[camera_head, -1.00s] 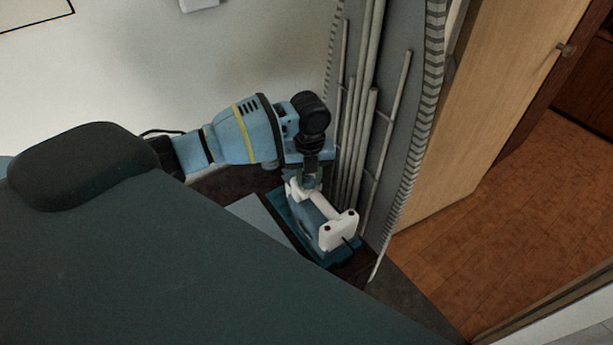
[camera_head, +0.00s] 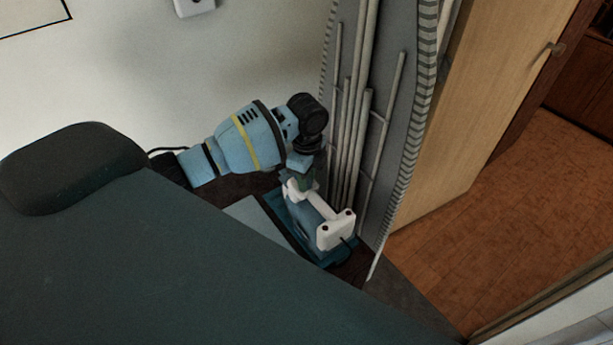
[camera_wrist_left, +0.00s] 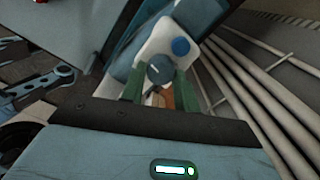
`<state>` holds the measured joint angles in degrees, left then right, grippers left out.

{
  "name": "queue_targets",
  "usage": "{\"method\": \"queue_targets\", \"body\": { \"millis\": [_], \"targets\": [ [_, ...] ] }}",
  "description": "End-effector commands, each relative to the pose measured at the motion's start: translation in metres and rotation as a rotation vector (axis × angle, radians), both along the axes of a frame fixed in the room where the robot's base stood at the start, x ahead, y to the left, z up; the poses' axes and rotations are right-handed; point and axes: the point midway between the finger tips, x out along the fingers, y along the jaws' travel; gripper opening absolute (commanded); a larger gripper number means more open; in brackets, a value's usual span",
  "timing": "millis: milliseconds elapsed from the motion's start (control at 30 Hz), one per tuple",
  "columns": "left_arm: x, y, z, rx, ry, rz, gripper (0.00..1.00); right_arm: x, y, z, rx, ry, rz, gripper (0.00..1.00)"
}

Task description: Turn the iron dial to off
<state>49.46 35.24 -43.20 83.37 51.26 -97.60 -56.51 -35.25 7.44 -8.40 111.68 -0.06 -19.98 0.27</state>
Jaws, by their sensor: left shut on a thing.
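The iron (camera_head: 322,222) has a white handle and a blue-grey body. It stands on a teal base (camera_head: 341,254) in front of the ironing board. In the left wrist view, the iron's white top (camera_wrist_left: 180,38) carries a bright blue button and a round grey dial (camera_wrist_left: 160,70) with a pale mark. My right gripper is in neither view.
A folded ironing board (camera_head: 385,110) with several metal legs stands upright just behind the iron. A wooden door (camera_head: 480,110) stands to its right. The wall is behind my left arm. Orange floor (camera_head: 500,200) lies open at the right.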

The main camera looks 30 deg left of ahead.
Motion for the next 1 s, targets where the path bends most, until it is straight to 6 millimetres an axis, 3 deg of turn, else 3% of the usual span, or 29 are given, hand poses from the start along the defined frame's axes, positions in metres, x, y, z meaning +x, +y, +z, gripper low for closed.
{"method": "queue_targets", "body": {
  "millis": [500,1000],
  "targets": [
    [0.001,-0.0002,-0.0005,-0.001,0.001,0.37,0.08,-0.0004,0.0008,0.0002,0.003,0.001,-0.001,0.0],
    [0.0015,0.0003,-0.0002,0.0,0.0,0.456,0.08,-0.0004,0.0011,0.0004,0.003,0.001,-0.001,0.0]
  ]
}}
